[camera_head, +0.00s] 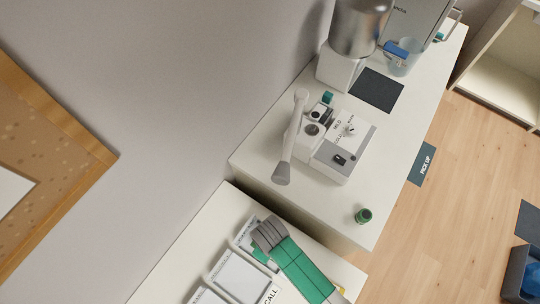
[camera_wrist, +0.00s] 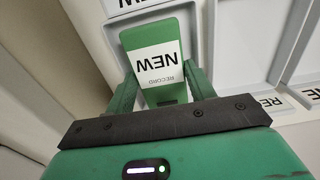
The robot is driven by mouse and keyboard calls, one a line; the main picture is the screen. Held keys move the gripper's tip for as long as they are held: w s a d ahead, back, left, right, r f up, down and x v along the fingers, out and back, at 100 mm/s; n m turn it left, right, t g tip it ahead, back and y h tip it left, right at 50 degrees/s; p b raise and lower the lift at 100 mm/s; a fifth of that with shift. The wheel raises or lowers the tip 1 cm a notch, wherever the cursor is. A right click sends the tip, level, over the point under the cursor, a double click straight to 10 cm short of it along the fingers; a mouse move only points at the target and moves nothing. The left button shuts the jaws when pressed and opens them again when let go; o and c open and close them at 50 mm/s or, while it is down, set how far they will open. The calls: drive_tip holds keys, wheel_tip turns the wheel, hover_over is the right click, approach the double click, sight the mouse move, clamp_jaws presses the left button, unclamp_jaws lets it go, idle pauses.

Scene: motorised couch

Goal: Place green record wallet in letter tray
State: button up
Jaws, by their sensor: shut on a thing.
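The green record wallet (camera_wrist: 154,92) has a white label reading RECORD NEW, upside down in the wrist view. My gripper (camera_wrist: 160,88) is shut on it, with one green finger at each side. White letter trays lie beyond the wallet; one tray (camera_wrist: 253,68) shows its pale floor and rim behind and to the right. In the head view my green arm end reaches over the row of trays (camera_head: 238,277) on the near white counter. Whether the wallet touches a tray is unclear.
A label reading CALL (camera_head: 269,294) is at the trays' front. On the farther counter stand a white device (camera_head: 338,150) with a handset, a small green-topped jar (camera_head: 363,215), a dark mat (camera_head: 377,90) and a metal cylinder (camera_head: 360,27). A wall borders the left.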

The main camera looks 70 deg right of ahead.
drive_tip(key=shift+w+d, duration=0.1)
drive_tip(key=shift+w, duration=0.2)
drive_tip(key=shift+w+d+f+b, duration=0.1)
drive_tip(key=shift+w+f+b, duration=0.05)
drive_tip(key=shift+f, duration=0.75)
drive_tip(key=shift+w+d+f+b, duration=0.1)
drive_tip(key=shift+w+f+b, duration=0.05)
drive_tip(key=shift+f, duration=0.75)
drive_tip(key=shift+f, duration=0.1)
drive_tip(key=o, duration=1)
drive_tip(key=shift+a, duration=0.1)
drive_tip(key=shift+o, duration=0.2)
wheel_tip(320, 180, up, 12)
drive_tip(key=shift+r+p, duration=0.1)
drive_tip(key=shift+p, duration=0.95)
